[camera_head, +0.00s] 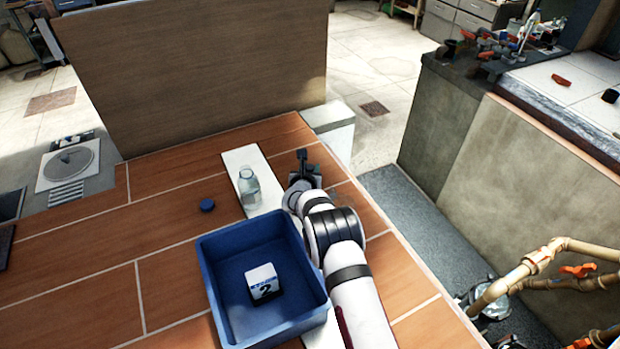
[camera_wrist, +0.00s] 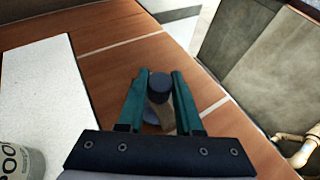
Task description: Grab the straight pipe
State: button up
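My gripper (camera_wrist: 161,75) has two teal fingers that stand apart in the wrist view. Between the fingertips is a short piece with a dark round end (camera_wrist: 160,88), a tan part below it and a bluish disc at its side. I cannot tell surely whether it is the straight pipe, or whether the fingers touch it. In the head view my gripper (camera_head: 302,166) is low over the tiled counter, right of a white board, and the piece is not clear there. Beige pipes with orange handles (camera_head: 505,287) are at the lower right, well away from the gripper.
A clear jar (camera_head: 248,186) stands on the white board (camera_head: 236,160), left of my gripper. A blue bin (camera_head: 212,270) holds a white-and-dark block (camera_head: 263,282). A blue cap (camera_head: 207,206) lies on the tiles. The counter drops off to the right.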

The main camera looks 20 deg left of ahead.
grip_shut()
jog(key=shift+r, duration=0.1)
